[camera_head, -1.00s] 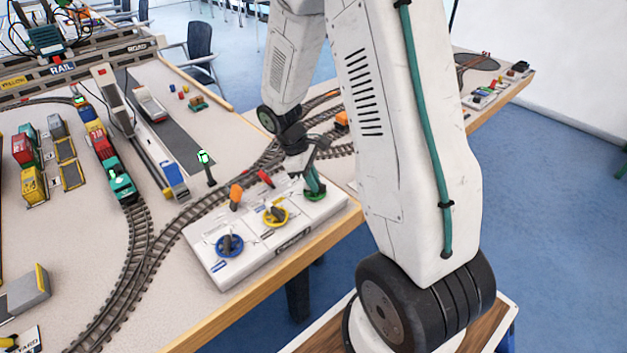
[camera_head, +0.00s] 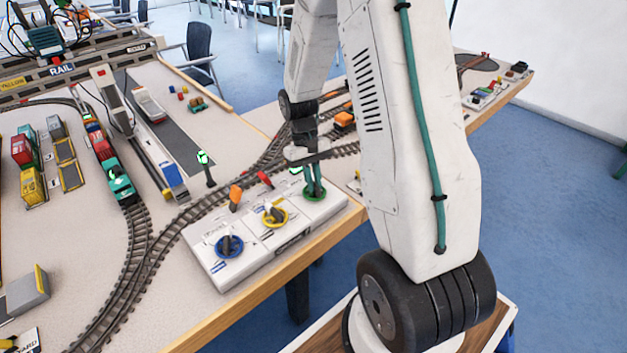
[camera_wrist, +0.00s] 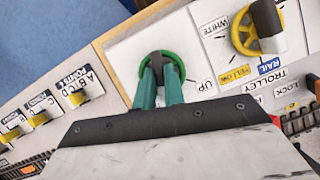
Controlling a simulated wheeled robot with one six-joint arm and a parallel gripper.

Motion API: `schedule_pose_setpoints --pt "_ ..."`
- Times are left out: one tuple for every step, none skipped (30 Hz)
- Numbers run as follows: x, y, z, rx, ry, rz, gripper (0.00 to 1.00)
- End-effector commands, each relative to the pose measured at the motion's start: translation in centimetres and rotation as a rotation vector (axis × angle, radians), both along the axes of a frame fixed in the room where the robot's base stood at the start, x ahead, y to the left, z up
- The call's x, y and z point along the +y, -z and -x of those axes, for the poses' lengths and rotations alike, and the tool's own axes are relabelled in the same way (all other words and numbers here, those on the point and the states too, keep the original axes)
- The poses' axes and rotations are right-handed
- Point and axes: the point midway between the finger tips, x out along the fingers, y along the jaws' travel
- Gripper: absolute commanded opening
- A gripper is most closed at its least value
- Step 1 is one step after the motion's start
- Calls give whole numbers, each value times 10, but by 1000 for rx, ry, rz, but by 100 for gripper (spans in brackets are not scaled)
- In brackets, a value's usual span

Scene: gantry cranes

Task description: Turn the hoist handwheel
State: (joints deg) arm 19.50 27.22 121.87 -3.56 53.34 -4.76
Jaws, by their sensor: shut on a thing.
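The green handwheel (camera_head: 309,196) sits at the right end of the white control panel (camera_head: 292,236), near the table's front edge. My gripper (camera_head: 315,186) reaches down to it with two teal fingers. In the wrist view, the fingers of my gripper (camera_wrist: 160,78) are shut on the dark middle of the green handwheel (camera_wrist: 179,62), inside its rim. The label beside it reads "UP". The fingers hide part of the wheel. A yellow handwheel (camera_head: 284,216) and a blue handwheel (camera_head: 238,248) stand to its left on the panel.
An orange lever (camera_head: 236,194) and a red lever (camera_head: 265,178) stand along the panel's back edge. Curved rail track (camera_head: 145,240) runs behind the panel. A toy train (camera_head: 116,178) and a gantry crane (camera_head: 80,68) are at the left.

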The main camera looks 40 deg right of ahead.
Motion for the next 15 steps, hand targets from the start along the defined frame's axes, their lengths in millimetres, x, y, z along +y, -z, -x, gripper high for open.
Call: schedule_pose_setpoints --pt "-1 -1 -1 -3 20 0 0" --pt "-1 0 -1 -3 30 0 0" --pt "-1 0 -1 -3 43 0 0" --pt "-1 0 -1 -3 51 0 0" --pt "-1 0 -1 -3 57 1 0" --pt "-1 0 -1 -3 64 0 0" --pt "-1 -1 -1 -3 69 1 0" --pt "-1 -1 -1 -3 73 0 0" --pt "-1 -1 -1 -3 77 1 0" --pt "-1 -1 -1 -3 79 1 0" --pt "-1 -1 -1 -3 80 0 0" --pt "-1 -1 -1 -3 82 1 0" --pt "-1 -1 -1 -3 82 0 0" --pt "-1 -1 -1 -3 83 1 0" --pt "-1 -1 -1 -3 83 1 0"
